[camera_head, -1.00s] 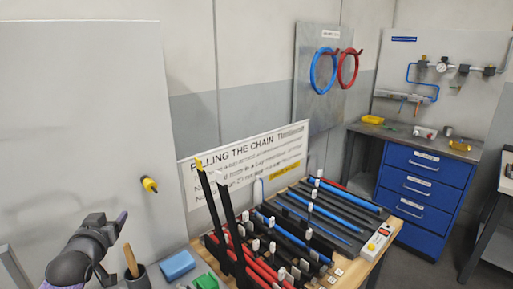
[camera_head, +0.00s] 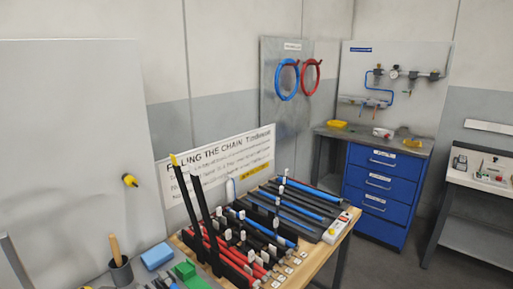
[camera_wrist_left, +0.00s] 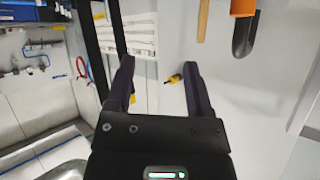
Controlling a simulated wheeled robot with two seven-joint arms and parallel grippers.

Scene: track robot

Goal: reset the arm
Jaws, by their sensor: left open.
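My left gripper (camera_wrist_left: 156,85) shows in the left wrist view with its two dark fingers apart and nothing between them. Past its fingertips are a white panel and a small yellow-and-black fitting (camera_wrist_left: 174,78) on that panel. The same fitting (camera_head: 130,181) shows in the head view. Neither of my arms is in the head view now, and my right gripper is in no view.
A wooden table (camera_head: 318,262) holds rows of black, red and blue bars and two upright black posts. A grey cup (camera_head: 120,271) with a wooden handle and a blue block (camera_head: 157,257) stand at lower left.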

